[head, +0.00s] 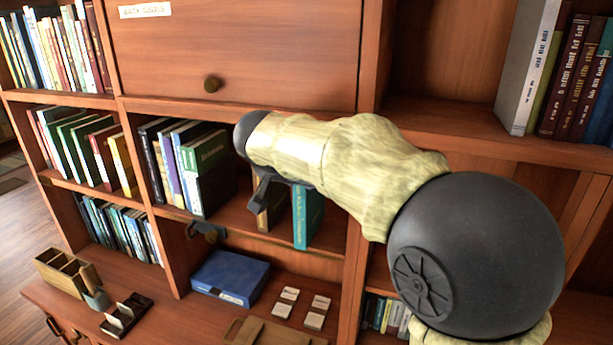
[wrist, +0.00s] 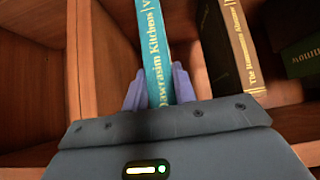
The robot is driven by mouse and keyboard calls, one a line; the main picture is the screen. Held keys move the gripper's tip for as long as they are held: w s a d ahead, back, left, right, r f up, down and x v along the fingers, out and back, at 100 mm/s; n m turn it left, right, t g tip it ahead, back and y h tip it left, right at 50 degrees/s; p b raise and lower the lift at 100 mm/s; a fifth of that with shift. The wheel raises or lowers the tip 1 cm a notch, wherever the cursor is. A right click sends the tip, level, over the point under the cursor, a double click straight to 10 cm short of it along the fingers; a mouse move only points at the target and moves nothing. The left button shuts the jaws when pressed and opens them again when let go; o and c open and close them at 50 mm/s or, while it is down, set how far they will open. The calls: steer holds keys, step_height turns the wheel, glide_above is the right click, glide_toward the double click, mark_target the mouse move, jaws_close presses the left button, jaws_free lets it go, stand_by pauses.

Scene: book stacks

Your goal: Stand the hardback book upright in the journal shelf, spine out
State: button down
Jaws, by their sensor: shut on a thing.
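A teal hardback book (head: 310,216) stands about upright in the middle shelf compartment (head: 232,212), partly behind my arm. In the head view my arm hides most of the gripper. I cannot tell whether the book's bottom touches the shelf board. A dark book with a tan spine (wrist: 238,50) stands to its right in the wrist view, with a gap between.
Several upright books (head: 190,165) fill the compartment's left side. A wooden upright (wrist: 92,60) stands close left of the teal book in the wrist view. Below lie a blue box (head: 230,277), small cards (head: 314,320) and a wooden organiser (head: 65,270).

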steer(key=w+p, duration=0.1)
steer(key=w+d+f+p, duration=0.1)
steer(key=w+d+p, duration=0.1)
steer(key=w, duration=0.1)
steer(key=shift+f, duration=0.15)
steer(key=c, duration=1.1)
jaws_free()
steer(key=shift+w+a+f, duration=0.1)
steer(key=shift+a+f, duration=0.05)
steer(key=b+v, duration=0.3)
steer(key=v, duration=0.9)
